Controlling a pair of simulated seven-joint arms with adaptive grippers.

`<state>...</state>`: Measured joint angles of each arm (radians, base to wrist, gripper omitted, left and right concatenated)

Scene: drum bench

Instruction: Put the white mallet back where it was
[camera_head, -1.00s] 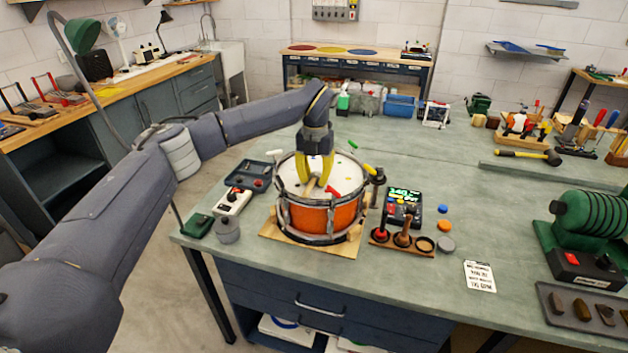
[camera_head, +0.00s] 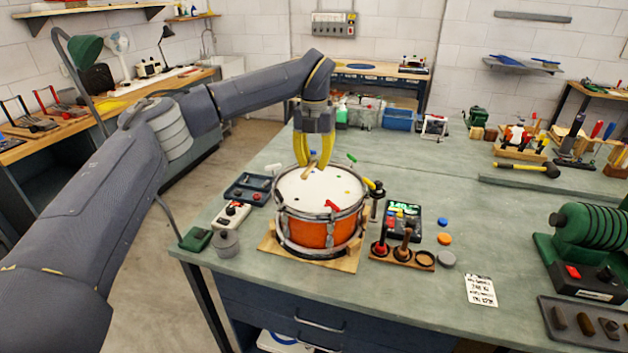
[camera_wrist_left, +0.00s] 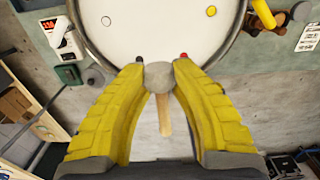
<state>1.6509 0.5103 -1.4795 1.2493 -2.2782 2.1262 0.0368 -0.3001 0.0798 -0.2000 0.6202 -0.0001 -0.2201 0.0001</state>
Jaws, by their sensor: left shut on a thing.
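My left gripper (camera_head: 311,165) is above the back part of the drum (camera_head: 318,232), shut on the white mallet. In the left wrist view the mallet's rounded grey-white head (camera_wrist_left: 160,77) is between the yellow fingertips, with its short wooden handle (camera_wrist_left: 164,115) pointing down the picture. In the head view only a bit of the handle shows below the fingers. A wooden rack (camera_head: 388,256) stands right of the drum. It holds a red-headed mallet (camera_head: 380,248) and a brown-handled one (camera_head: 405,240); the dark ring (camera_head: 425,259) at its right end is empty. My right gripper is not in view.
A post with a yellow-and-black top (camera_head: 375,192) stands close to the drum's right side. A device with a green display (camera_head: 403,212) is behind the rack. Orange (camera_head: 444,239) and grey (camera_head: 446,259) discs lie right of it.

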